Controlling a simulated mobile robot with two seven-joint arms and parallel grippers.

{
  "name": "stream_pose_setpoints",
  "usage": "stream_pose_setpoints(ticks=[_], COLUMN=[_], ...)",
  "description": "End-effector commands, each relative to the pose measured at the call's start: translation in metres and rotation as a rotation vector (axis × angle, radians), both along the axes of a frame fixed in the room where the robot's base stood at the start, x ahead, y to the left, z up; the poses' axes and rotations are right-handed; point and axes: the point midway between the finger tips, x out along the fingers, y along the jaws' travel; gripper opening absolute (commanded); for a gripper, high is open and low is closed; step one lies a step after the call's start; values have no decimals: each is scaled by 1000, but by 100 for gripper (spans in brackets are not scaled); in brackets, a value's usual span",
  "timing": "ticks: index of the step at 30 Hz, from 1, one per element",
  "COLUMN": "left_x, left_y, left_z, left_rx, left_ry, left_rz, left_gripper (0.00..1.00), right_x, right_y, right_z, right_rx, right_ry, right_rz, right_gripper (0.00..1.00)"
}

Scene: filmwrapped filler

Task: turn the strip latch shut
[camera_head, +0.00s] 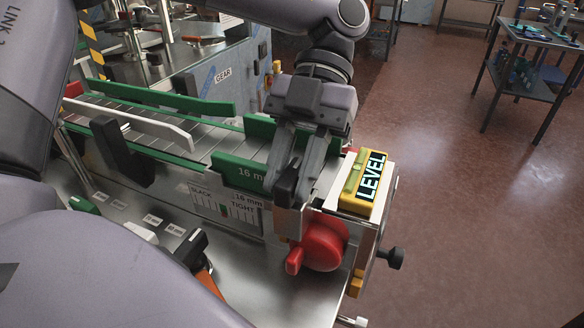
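A red rounded latch part (324,243) with a short red tab (294,262) sits on the front corner of the steel machine; I take it to be the strip latch, but no label on it is readable. My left gripper (298,192) points down just above and behind it, beside the green "16 mm" guide rail. Its two fingers stand somewhat apart higher up, with dark pads near the tips. The lower tips overlap a pale upright plate by the latch, so I cannot tell whether they touch or hold anything. My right gripper is not in view.
A yellow "LEVEL" box (362,184) stands just right of the gripper. A black knob (391,258) sticks out at the machine's right side. Green guide rails (166,97) and a white bar (130,121) run along the conveyor. Open floor lies to the right.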

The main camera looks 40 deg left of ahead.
Motion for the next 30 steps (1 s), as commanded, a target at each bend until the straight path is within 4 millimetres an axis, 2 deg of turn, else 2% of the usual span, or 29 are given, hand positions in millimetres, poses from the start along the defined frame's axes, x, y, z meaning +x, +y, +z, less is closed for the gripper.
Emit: stream_pose_setpoints(ticks=[1, 2, 14, 30], left_x=[1, 1, 4, 45], left_y=[0, 0, 0, 9], left_z=[1, 1, 3, 47], left_rx=[-1, -1, -1, -2], left_ry=[-4, -4, -3, -2], left_rz=[0, 0, 1, 1], left_gripper=[41, 49, 49, 49], right_x=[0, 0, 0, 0], right_y=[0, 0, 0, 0], right_z=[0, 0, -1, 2], right_rx=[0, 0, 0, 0], right_ry=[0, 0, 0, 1], right_rz=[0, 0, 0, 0], right_gripper=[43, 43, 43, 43])
